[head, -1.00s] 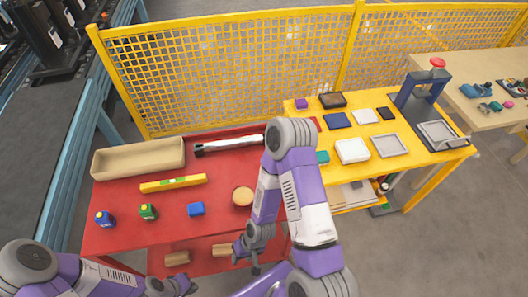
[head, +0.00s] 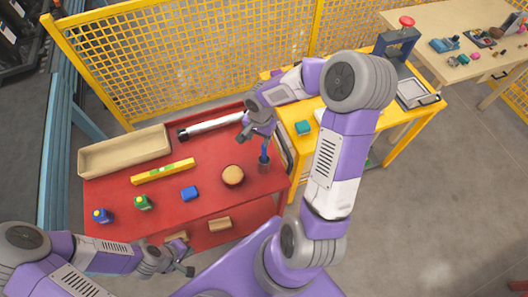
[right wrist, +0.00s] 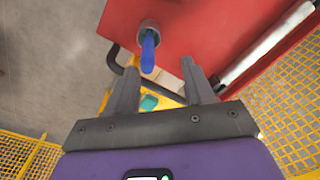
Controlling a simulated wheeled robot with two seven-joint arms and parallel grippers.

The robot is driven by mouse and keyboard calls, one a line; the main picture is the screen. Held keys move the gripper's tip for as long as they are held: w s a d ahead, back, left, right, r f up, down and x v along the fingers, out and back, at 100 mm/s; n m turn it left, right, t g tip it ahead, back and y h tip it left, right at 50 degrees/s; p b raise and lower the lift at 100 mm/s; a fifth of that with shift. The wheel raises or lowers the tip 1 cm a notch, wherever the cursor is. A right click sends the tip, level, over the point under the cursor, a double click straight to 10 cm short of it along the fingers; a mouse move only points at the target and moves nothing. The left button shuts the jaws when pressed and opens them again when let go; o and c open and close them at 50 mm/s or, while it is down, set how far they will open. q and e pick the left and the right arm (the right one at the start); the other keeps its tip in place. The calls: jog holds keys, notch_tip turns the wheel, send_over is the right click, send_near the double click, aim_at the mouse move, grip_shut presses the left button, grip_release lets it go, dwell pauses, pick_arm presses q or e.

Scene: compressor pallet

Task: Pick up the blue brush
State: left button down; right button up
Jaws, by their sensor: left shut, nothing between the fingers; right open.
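The blue brush (head: 263,152) stands upright in a small brown-grey cup (head: 263,165) near the right edge of the red table (head: 215,205). In the right wrist view the blue handle (right wrist: 148,52) sticks out of the round cup (right wrist: 149,25), towards the camera. My right gripper (head: 256,138) is open and empty, above and close to the brush. In the right wrist view the handle shows just beyond the open fingertips (right wrist: 160,66), nearer the left finger. My left gripper (head: 190,268) is shut and empty by the table's front edge, away from the brush.
A dark-and-white tube (head: 210,124) lies behind. A yellow table (head: 395,132) adjoins at right. Yellow mesh fencing (head: 190,65) stands behind.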

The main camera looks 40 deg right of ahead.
aim_at(264, 157)
jog(key=f, duration=0.2)
jog(key=s+d+f, duration=0.1)
jog(key=shift+s+f+g, duration=0.1)
jog(key=shift+g, duration=0.2)
jog(key=f, duration=0.5)
jog(key=shift+d+f, duration=0.1)
jog(key=shift+d, duration=0.1)
grip_shut()
